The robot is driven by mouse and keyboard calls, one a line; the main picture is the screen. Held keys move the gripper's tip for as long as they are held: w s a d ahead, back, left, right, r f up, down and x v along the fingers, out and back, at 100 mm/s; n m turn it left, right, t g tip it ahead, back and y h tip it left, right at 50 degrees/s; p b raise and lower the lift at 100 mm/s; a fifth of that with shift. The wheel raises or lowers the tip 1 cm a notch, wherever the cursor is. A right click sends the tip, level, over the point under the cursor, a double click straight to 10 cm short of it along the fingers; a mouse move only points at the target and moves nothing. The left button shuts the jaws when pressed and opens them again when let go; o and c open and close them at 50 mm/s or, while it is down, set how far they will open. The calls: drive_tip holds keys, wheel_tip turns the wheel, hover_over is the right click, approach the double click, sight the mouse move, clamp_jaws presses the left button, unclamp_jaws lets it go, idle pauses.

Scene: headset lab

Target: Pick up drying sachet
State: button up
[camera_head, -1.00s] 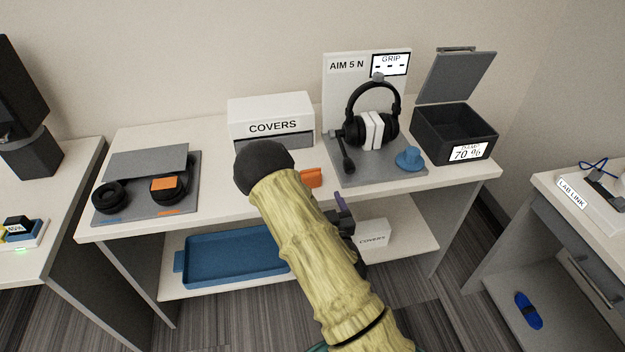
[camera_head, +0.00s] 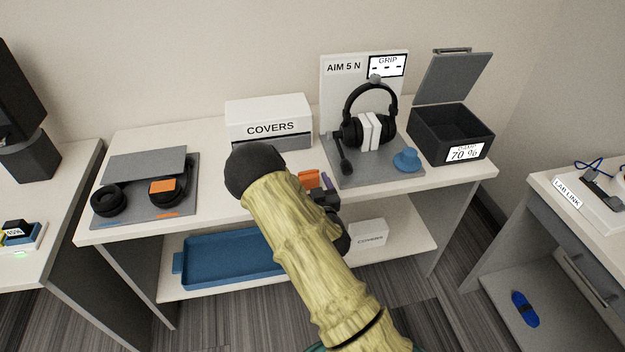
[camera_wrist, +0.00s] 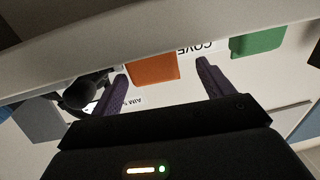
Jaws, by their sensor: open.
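An orange piece (camera_head: 308,179), perhaps the drying sachet, lies near the front edge of the middle table, partly hidden by my arm in the head view. In the wrist view the orange piece (camera_wrist: 152,69) shows between my two purple fingers, with a gap on each side. A green flat piece (camera_wrist: 258,41) lies to the right of the fingers in that view; the head view does not show it. My gripper (camera_wrist: 162,67) is open and empty. In the head view my gripper (camera_head: 325,186) is at the table's front edge, just right of the orange piece.
A COVERS box (camera_head: 268,122) stands behind the orange piece. A headset (camera_head: 371,120) on a stand and a blue knob (camera_head: 406,159) are to the right, then an open dark box (camera_head: 450,134). A grey mat with ear cups (camera_head: 109,200) lies left. A blue tray (camera_head: 225,259) is on the shelf below.

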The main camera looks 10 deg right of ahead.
sight(305, 171)
drive_tip(key=w, duration=0.3)
drive_tip(key=shift+w+r, duration=0.2)
drive_tip(key=shift+w, duration=0.15)
drive_tip(key=shift+w+d, duration=0.2)
drive_tip(key=shift+w, duration=0.15)
drive_tip(key=shift+w, duration=0.2)
drive_tip(key=shift+s+d, duration=0.1)
drive_tip(key=shift+d, duration=0.25)
drive_tip(key=c, duration=0.5)
drive_tip(key=shift+a, duration=0.15)
drive_tip(key=c, duration=0.4)
drive_tip(key=shift+a, duration=0.25)
drive_tip(key=shift+c, duration=0.9)
drive_tip(key=shift+s+a, duration=0.1)
drive_tip(key=shift+a, duration=0.1)
